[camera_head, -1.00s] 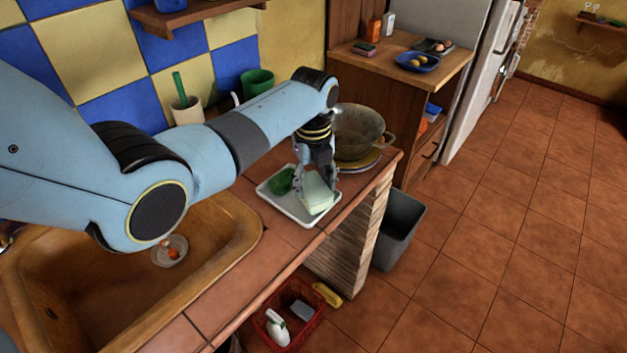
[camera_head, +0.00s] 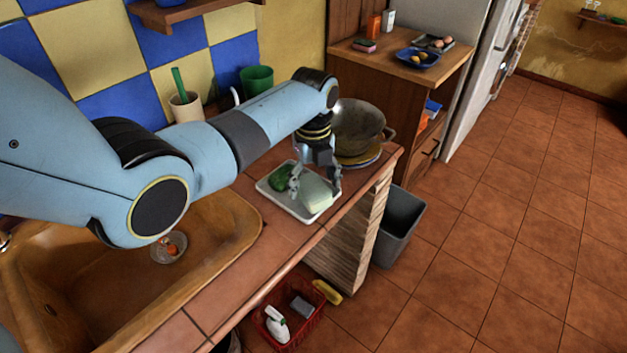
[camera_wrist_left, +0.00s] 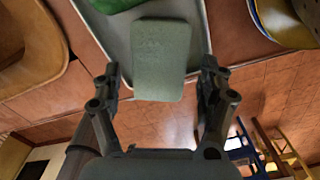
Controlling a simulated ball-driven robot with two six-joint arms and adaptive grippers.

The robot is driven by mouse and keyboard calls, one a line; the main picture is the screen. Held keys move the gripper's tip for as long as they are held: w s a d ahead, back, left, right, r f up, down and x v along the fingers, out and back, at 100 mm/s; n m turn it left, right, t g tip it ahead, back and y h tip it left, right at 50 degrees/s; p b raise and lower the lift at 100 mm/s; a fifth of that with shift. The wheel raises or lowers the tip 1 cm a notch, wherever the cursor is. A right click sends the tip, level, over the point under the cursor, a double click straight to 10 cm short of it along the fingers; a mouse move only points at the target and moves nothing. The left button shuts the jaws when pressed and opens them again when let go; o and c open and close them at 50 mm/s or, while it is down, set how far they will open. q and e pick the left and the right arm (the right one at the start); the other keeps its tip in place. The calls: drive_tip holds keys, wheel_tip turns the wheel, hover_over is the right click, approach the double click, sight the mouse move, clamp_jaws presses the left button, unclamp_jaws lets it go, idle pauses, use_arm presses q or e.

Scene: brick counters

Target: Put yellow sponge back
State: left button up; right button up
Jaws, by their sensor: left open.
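A pale yellow-green block, seemingly the sponge (camera_head: 315,194), lies on the white tray (camera_head: 264,190) on the tiled counter. In the left wrist view the block (camera_wrist_left: 161,55) looks grey-green and lies partly over the tray's edge (camera_wrist_left: 203,30). My left gripper (camera_head: 315,185) is open above it; in the wrist view its fingers (camera_wrist_left: 160,75) are spread on both sides, with gaps to the block. A dark green item (camera_head: 281,178) lies beside it on the tray. A bright yellow item (camera_head: 327,292) lies on the floor. My right gripper is not in view.
A large pot (camera_head: 358,125) stands on a yellow-rimmed plate just behind the tray. The sink (camera_head: 70,285) is at the left. A red basket (camera_head: 290,338) with a white bottle and a grey bin (camera_head: 399,225) stand below the counter. The floor at right is clear.

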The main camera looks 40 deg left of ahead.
sight(314, 187)
use_arm(q)
drive_tip(key=shift+r, duration=0.35)
wheel_tip(314, 187, up, 13)
drive_tip(key=shift+f+p, duration=0.2)
drive_tip(key=shift+p, duration=0.1)
